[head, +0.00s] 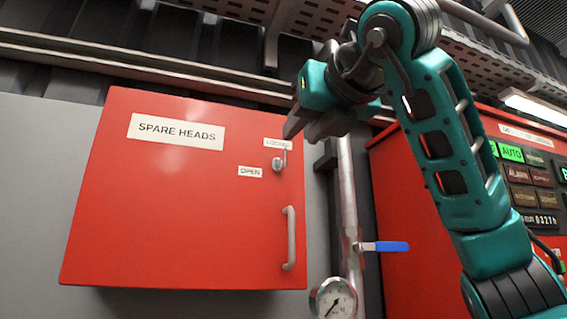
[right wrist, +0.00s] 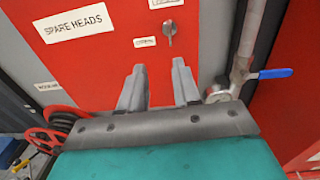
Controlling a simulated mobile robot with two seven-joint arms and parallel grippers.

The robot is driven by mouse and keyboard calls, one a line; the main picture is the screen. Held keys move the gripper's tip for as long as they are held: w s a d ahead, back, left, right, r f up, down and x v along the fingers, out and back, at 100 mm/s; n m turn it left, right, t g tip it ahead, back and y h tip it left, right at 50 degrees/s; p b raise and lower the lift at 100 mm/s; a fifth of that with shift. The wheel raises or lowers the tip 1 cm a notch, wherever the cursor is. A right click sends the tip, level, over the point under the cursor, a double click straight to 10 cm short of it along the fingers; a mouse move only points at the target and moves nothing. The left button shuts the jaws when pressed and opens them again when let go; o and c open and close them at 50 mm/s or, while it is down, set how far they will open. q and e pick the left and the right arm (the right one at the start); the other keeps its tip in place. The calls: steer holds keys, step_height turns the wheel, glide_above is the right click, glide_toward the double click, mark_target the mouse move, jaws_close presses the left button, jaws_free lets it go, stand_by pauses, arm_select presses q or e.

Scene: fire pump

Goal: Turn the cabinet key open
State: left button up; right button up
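The red spare heads cabinet (head: 180,220) hangs on the grey wall, its door shut. Its key (head: 279,162) sits in the lock below the LOCKED label (head: 277,143), with the OPEN label (head: 250,172) to its lower left. The key's grip points up toward LOCKED. My right gripper (head: 306,128) is above and to the right of the key, apart from it. In the right wrist view its two fingers (right wrist: 160,85) are spread with nothing between them, and the key (right wrist: 169,31) shows beyond the fingertips. My left gripper is not in view.
A grey door handle (head: 289,238) stands below the key. Right of the cabinet runs a pipe with a blue-handled valve (head: 384,246) and a gauge (head: 332,299). A red control panel (head: 400,170) stands farther right, partly behind my arm.

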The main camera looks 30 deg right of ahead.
mark_target(286, 155)
steer(key=shift+m+h, duration=0.4)
steer(key=shift+h, duration=0.1)
steer(key=x, duration=0.4)
steer(key=p+x, duration=0.1)
steer(key=x, duration=0.3)
steer(key=d+r+p+x, duration=0.1)
steer(key=x, duration=0.3)
steer(key=shift+s, duration=0.1)
jaws_close()
